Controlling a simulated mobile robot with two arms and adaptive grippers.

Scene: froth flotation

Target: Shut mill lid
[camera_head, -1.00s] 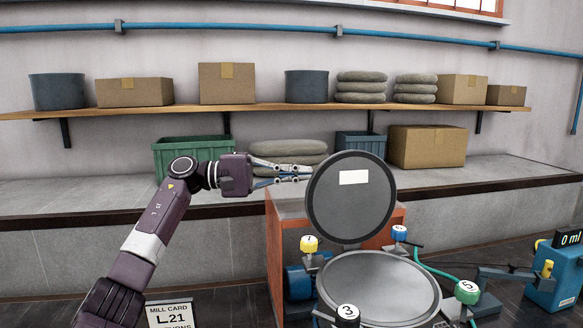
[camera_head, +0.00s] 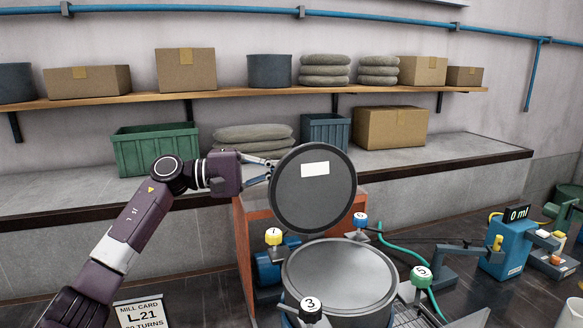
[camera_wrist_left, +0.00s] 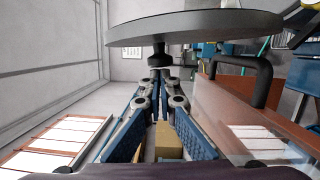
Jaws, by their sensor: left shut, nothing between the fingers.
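The mill lid (camera_head: 313,196) is a dark round disc with a white label. My left gripper (camera_wrist_left: 160,76) is shut and empty. In the head view its arm comes in from the left and its fingertips are hidden behind the lid's left part. In the left wrist view the lid (camera_wrist_left: 190,27) shows edge-on, with the fingertips close to a dark knob (camera_wrist_left: 160,57) on its face; I cannot tell if they touch. My right gripper is not in view.
Around the drum stand numbered knobs, yellow (camera_head: 273,237), green (camera_head: 421,277) and black-and-white (camera_head: 311,309). An orange-red housing (camera_head: 250,225) is behind it. A mill card (camera_head: 139,313) stands front left. A ledge with a green crate (camera_head: 156,150) runs behind.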

